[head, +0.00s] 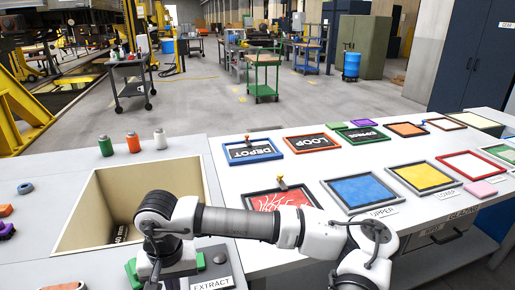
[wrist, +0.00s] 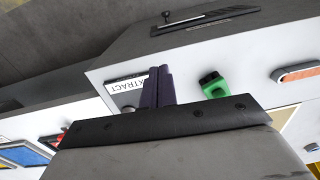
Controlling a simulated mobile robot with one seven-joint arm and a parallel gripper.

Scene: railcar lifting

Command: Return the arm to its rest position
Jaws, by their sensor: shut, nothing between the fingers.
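My arm (head: 250,222) reaches across the front of the table from the lower right, with its wrist end bent down at the left. My gripper (wrist: 158,87) shows in the wrist view as two dark fingers closed together with nothing between them. The fingers appear beside the white EXTRACT label (wrist: 124,85) and a green block (wrist: 213,85). In the head view the EXTRACT label (head: 210,284) lies just right of the wrist end. The fingertips are not clear there.
An open bin (head: 82,215) is sunk in the table behind the wrist. Framed panels, including a blue one (head: 361,191) and a yellow one (head: 424,176), lie to the right. Green, orange and white cylinders (head: 133,142) stand at the back left. The air above the table is free.

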